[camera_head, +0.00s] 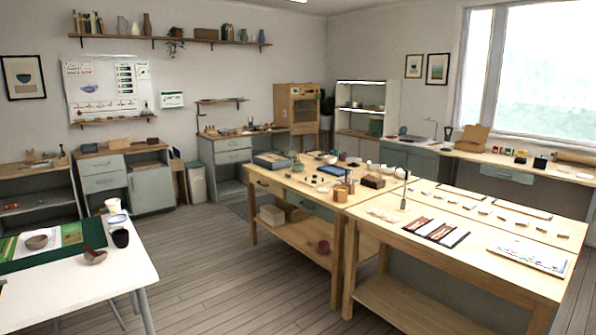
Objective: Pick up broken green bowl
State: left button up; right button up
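I cannot make out a clearly broken green bowl. On the white table (110,290) at the left, a brown bowl (37,242) stands on a green mat (45,258). A second brownish bowl (95,257) with a dark red piece rising from it lies near the mat's right edge. Neither of my grippers is in view.
A black cup (120,238) and a white tub (117,220) stand on the white table. A nearer wooden table (390,260) holds strips and small pieces. The plank floor (215,270) between the tables is clear. Cabinets line the back wall.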

aim_at(294, 168)
jog(key=i+j+u, duration=0.1)
jog(key=i+u, duration=0.35)
jog(key=i, duration=3)
jog(key=i+z, duration=0.1)
jog(key=i, duration=1.2)
jog(key=j, duration=0.1)
